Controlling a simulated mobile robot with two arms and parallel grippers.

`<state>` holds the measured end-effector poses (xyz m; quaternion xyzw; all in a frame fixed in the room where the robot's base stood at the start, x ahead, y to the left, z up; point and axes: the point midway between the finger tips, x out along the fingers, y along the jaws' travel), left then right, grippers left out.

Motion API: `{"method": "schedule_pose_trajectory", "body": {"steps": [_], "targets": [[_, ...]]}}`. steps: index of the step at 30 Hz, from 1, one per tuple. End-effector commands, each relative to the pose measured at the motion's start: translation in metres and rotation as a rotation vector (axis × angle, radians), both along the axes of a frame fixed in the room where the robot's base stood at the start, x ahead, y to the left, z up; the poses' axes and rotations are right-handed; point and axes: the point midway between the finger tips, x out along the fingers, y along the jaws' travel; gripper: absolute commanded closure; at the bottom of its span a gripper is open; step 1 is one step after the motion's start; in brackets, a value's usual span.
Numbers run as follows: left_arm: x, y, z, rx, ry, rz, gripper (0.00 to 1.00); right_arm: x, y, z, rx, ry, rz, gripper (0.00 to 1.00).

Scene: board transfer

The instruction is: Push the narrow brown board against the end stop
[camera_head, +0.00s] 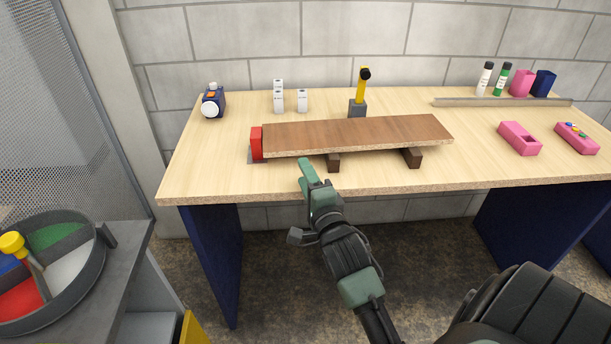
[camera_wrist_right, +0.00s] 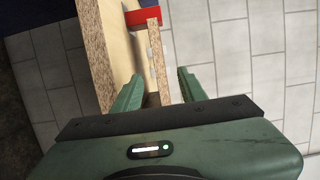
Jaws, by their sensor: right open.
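The narrow brown board (camera_head: 355,133) lies flat, raised on two dark blocks, along the middle of the workbench. Its left end is right beside the red end stop (camera_head: 256,142); I cannot tell whether they touch. In the right wrist view the board's speckled edge (camera_wrist_right: 157,60) runs up to the red stop (camera_wrist_right: 145,18). My right gripper (camera_head: 306,171) is at the bench's front edge, in front of the board near its left end. It is open, and its fingers (camera_wrist_right: 160,82) show either side of the board's edge, with nothing clearly gripped. My left gripper is not in view.
The dark support blocks (camera_head: 333,163) and (camera_head: 412,157) show under the board. Behind it stand a yellow-topped tool (camera_head: 361,90) and white boxes (camera_head: 279,98). A blue device (camera_head: 213,101) stands at the back left.

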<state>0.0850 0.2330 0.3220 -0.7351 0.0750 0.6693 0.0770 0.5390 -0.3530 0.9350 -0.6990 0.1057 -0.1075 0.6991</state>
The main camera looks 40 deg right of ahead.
Motion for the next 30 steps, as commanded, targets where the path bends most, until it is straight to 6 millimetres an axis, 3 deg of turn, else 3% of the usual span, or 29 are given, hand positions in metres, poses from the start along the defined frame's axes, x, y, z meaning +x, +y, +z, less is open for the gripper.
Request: {"method": "schedule_pose_trajectory", "body": {"steps": [3, 15, 28, 30], "targets": [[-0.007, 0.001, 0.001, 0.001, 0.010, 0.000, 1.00, 0.011, -0.003, 0.002, -0.003, -0.001, 0.001, 0.58], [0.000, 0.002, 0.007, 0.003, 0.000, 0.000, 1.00, 0.065, -0.020, 0.001, -0.002, -0.002, 0.000, 0.58], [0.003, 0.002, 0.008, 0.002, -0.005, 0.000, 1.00, 0.073, -0.023, 0.000, -0.001, -0.001, 0.000, 0.58], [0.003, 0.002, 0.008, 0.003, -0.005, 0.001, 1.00, 0.073, -0.023, 0.000, -0.001, -0.001, 0.000, 0.75]]}}
